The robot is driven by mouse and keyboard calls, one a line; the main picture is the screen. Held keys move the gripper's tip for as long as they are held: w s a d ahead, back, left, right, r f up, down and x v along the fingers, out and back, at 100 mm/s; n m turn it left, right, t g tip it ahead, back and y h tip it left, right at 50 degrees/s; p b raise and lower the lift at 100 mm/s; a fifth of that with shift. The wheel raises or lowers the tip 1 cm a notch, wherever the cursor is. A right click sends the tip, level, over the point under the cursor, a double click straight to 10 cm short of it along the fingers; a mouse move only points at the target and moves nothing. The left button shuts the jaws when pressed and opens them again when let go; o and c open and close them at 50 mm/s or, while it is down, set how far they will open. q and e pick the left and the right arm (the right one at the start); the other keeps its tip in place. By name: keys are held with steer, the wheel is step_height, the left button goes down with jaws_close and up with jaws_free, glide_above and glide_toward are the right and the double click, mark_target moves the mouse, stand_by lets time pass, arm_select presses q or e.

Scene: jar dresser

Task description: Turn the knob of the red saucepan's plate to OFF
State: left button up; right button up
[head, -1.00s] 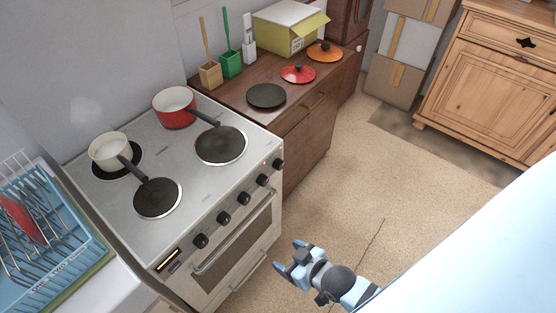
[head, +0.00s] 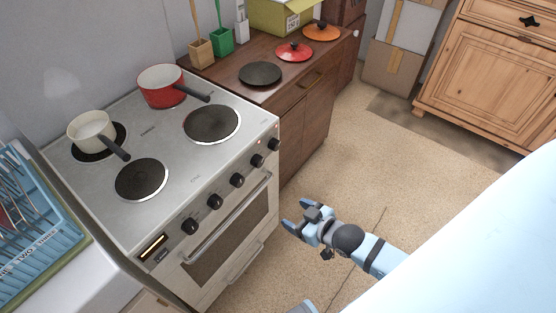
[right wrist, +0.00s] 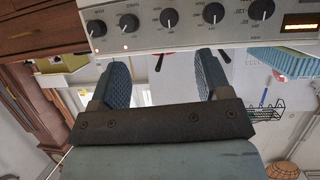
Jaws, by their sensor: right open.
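The red saucepan (head: 161,88), with a white inside and dark handle, stands on the back right plate of the stove (head: 150,136). Several black knobs line the stove's sloping front panel, from the leftmost knob (head: 190,226) to the rightmost knob (head: 274,144). Which knob belongs to the red saucepan's plate is not shown clearly. My right gripper (head: 294,213) is open and empty, in front of the oven door and apart from the knobs. In the right wrist view the panel appears upside down beyond the open fingers (right wrist: 165,80), with small lights by the leftmost knobs (right wrist: 96,28).
A cream saucepan (head: 92,134) stands at the back left; the front plates (head: 142,180) are bare. An oven handle (head: 228,217) runs below the knobs. A brown cabinet (head: 304,117) with lids adjoins the stove. A blue dish rack (head: 38,239) is left. The floor (head: 372,160) is open.

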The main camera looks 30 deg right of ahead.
steer(key=w+d+f+n+t+b, duration=0.1)
steer(key=w+d+f+t+b, duration=0.1)
steer(key=w+d+f+b, duration=0.65)
arm_select(q)
step_height(320, 180, down, 10)
steer(key=w+d+t+h+b, duration=0.2)
steer(key=d+b, duration=0.1)
steer(key=b, duration=0.8)
arm_select(e)
steer(key=n+t+y, duration=0.1)
steer(key=t+y, duration=0.1)
glide_toward(278, 146)
steer(key=b+x, duration=0.2)
steer(key=x, duration=0.7)
steer(key=shift+w+a+b, duration=0.15)
steer(key=shift+b, duration=0.2)
arm_select(q)
step_height(278, 146, up, 6)
steer(key=d+t+h, duration=0.1)
steer(key=d+t, duration=0.1)
steer(key=shift+w+t+h, duration=0.3)
steer(key=shift+h, duration=0.1)
arm_select(e)
steer(key=shift+w+a, duration=0.1)
steer(key=shift+w, duration=0.15)
steer(key=shift+c, duration=0.3)
